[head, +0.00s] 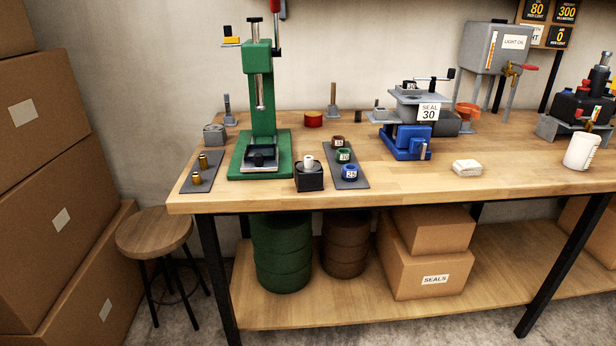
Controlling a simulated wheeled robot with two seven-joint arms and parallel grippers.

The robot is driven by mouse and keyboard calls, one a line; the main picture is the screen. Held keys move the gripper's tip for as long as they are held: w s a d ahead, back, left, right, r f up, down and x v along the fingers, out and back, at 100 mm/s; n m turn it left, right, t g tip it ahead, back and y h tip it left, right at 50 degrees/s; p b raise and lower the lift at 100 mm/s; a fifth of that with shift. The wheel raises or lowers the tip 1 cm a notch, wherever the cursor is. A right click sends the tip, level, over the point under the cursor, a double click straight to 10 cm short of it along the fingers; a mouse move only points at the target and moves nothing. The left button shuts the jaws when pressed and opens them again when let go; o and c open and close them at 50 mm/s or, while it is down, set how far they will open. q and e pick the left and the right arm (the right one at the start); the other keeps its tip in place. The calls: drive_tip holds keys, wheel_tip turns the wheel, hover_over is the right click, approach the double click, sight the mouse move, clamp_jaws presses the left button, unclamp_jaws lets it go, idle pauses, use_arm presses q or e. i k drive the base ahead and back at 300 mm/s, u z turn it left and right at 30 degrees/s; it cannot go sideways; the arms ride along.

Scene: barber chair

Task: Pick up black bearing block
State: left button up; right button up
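A black block (310,180), which looks like the bearing block, stands near the front edge of the wooden workbench (430,185). A small pale cylinder (308,161) stands on or in its top; I cannot tell which. The block is just right of the green press (259,105) and left of a dark mat (351,180). Another black piece (262,155) sits on the press base, under the ram. Neither of my grippers is in the head view.
The dark mat holds numbered rings, including a blue one (350,172). A blue vise (407,142) and a white pad (466,168) are farther right. A stool (153,232) and stacked boxes (40,190) stand left of the bench.

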sight(306, 180)
drive_tip(key=z, duration=1.25)
drive_tip(key=i, duration=0.75)
drive_tip(key=u, duration=0.75)
